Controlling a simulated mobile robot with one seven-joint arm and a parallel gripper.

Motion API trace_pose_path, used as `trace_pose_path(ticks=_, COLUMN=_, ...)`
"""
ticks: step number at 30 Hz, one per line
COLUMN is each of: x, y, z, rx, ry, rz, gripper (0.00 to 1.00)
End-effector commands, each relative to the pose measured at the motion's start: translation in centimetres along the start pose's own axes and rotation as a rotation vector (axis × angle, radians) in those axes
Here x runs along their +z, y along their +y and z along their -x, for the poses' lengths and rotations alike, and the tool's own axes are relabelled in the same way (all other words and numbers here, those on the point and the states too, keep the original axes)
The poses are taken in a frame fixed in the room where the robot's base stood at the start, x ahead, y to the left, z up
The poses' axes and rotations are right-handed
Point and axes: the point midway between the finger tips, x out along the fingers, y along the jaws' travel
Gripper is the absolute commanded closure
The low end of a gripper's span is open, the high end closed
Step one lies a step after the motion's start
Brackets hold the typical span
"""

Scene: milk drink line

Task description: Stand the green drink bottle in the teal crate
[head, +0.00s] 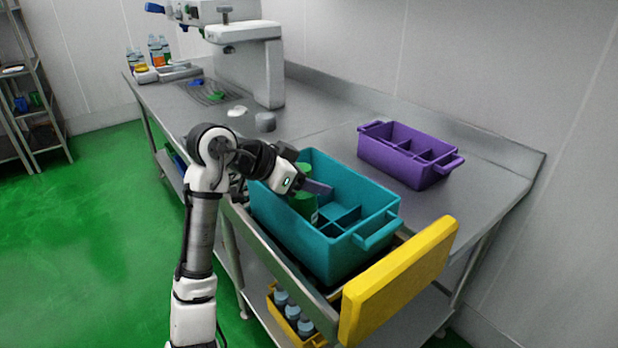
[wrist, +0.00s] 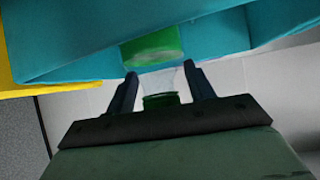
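The teal crate (head: 375,232) stands on the near end of the steel table, with dividers inside. The green drink bottle (head: 303,207) is upright at its left part, its lower end hidden behind the crate's near wall. My gripper (head: 318,187) reaches in from the left, roughly level, across the bottle; green shows above and below it.
A purple divided crate (head: 400,160) stands behind, to the right. A yellow panel (head: 400,280) rises in front of the teal crate. A yellow crate (head: 272,303) with several bottles sits below. A white machine (head: 262,70) stands farther back. Table room is free between the machine and purple crate.

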Motion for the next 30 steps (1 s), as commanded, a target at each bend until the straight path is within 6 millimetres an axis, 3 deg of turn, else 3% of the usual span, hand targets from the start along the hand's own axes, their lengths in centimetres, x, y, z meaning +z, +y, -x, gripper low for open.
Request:
trace_pose_path(ticks=11, x=-0.1, y=-0.1, z=0.6, rx=-0.002, ry=0.001, rz=0.0, gripper=0.46)
trace_pose_path(ticks=24, x=-0.1, y=-0.1, z=9.2, rx=-0.003, ry=0.001, rz=-0.001, gripper=0.46)
trace_pose_path(ticks=30, x=-0.1, y=0.0, z=11.6, rx=-0.001, ry=0.0, rz=0.001, gripper=0.46)
